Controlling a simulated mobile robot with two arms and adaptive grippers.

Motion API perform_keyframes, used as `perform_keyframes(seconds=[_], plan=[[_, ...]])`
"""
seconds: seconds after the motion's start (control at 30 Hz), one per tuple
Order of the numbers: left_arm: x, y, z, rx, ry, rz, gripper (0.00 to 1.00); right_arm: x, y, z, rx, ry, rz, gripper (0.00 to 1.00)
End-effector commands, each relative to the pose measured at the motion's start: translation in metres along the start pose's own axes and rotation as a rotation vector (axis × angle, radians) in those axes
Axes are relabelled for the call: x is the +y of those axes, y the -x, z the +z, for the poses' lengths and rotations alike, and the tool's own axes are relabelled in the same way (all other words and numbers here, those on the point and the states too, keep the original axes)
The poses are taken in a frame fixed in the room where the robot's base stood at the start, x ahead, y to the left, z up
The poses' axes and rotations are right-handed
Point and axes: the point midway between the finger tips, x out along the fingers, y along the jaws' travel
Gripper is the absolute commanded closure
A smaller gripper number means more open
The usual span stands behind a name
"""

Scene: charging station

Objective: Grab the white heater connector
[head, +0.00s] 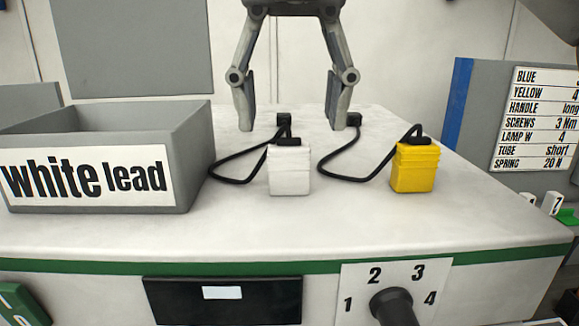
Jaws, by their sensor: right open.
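The white heater connector (289,171) is a white block with a black top and a looped black cable. It stands upright on the white counter (330,222), near its middle. The cable runs to a small black socket (284,121) behind it. My right gripper (292,112) reaches down from the top of the head view. Its two fingers are spread wide and nothing is between them. In the picture the fingertips sit above the white connector, apart from it; the exact depth is hard to tell. My left gripper is not in view.
A yellow connector (414,169) with a similar cable stands to the right. A grey bin (185,150) labelled "white lead" stands at the left. A sign board (480,125) is at the right. A knob (392,305) with numbers is on the counter's front. The counter's front strip is clear.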

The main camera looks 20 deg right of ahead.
Motion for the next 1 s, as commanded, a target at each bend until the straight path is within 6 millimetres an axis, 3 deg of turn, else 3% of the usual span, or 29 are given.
perform_keyframes(seconds=[0.23, 0.4, 0.8, 1.0], plan=[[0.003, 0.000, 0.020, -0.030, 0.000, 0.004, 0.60, 0.001, -0.025, 0.000, 0.006, 0.005, -0.002, 0.36], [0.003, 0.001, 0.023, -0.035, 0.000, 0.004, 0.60, 0.002, -0.043, 0.001, 0.005, 0.003, -0.002, 0.36], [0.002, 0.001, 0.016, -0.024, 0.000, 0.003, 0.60, 0.002, -0.051, 0.001, 0.000, 0.000, -0.001, 0.36], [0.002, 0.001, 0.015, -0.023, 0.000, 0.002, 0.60, 0.002, -0.051, 0.000, 0.001, 0.000, -0.001, 0.60]])
